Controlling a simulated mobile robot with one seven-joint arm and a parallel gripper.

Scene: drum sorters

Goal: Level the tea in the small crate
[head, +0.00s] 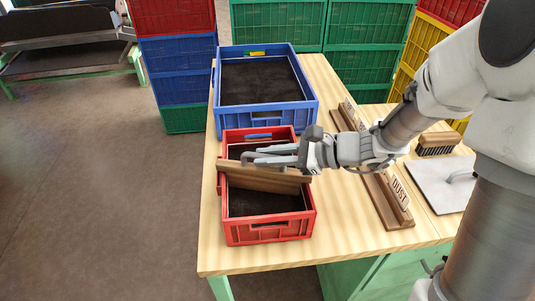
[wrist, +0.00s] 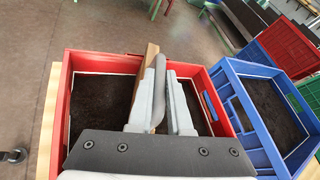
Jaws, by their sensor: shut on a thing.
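The small red crate (head: 270,232) stands on the wooden table, with dark tea (head: 262,202) inside; its rim also shows in the wrist view (wrist: 66,75). My gripper (head: 272,156) is over the crate, shut on the grey handle (wrist: 159,75) of a wooden board (head: 262,180). The board stands on edge across the crate's middle, its left end at or past the left wall. It also shows in the wrist view (wrist: 145,75). I cannot tell whether its lower edge touches the tea or the rim. The board and gripper hide part of the tea.
A larger blue crate (head: 262,112) of dark tea stands just behind the red one. To the right are a wooden rail with a "DUST" sign (head: 399,193), a brush (head: 437,145) and a grey plate with a handle (head: 440,188). Stacked crates (head: 180,57) stand behind the table.

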